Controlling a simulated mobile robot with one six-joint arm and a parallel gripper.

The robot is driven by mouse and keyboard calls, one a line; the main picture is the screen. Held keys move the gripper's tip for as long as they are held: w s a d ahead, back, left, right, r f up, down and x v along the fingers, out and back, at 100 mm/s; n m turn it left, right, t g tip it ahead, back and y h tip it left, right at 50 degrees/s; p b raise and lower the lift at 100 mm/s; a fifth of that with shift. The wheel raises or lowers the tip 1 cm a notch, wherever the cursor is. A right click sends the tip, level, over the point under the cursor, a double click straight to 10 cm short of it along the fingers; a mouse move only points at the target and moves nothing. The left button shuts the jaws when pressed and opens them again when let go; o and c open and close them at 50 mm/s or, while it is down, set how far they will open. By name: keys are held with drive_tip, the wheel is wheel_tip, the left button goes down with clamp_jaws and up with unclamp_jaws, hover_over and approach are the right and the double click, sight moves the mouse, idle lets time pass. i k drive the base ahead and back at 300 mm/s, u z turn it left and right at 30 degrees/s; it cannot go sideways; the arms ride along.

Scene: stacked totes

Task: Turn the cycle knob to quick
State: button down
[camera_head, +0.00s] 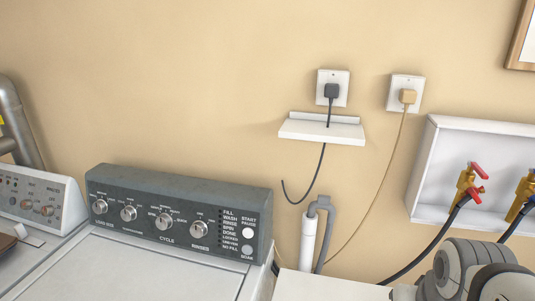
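The cycle knob (164,221) is a round silver knob on the dark grey control panel (180,187) of the washer at the lower left. The word CYCLE is printed below it. It is one of several similar silver knobs in a row. The small labels around it and its pointer are too small to read, so I cannot tell its setting. Nothing touches the knob. Part of my arm, grey and white, shows at the lower right corner, well apart from the panel. My gripper is not in view.
A second machine with a white panel (40,200) stands at the left. A small wall shelf (322,130), two outlets with cords, and a grey drain hose (323,235) are right of the washer.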

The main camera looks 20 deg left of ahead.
sight(165, 222)
drive_tip(key=z, duration=0.05)
drive_tip(key=k, duration=0.55)
drive_tip(key=u, duration=2.2)
drive_tip(key=k, duration=1)
drive_tip(key=z, duration=0.65)
drive_tip(key=i, duration=0.95)
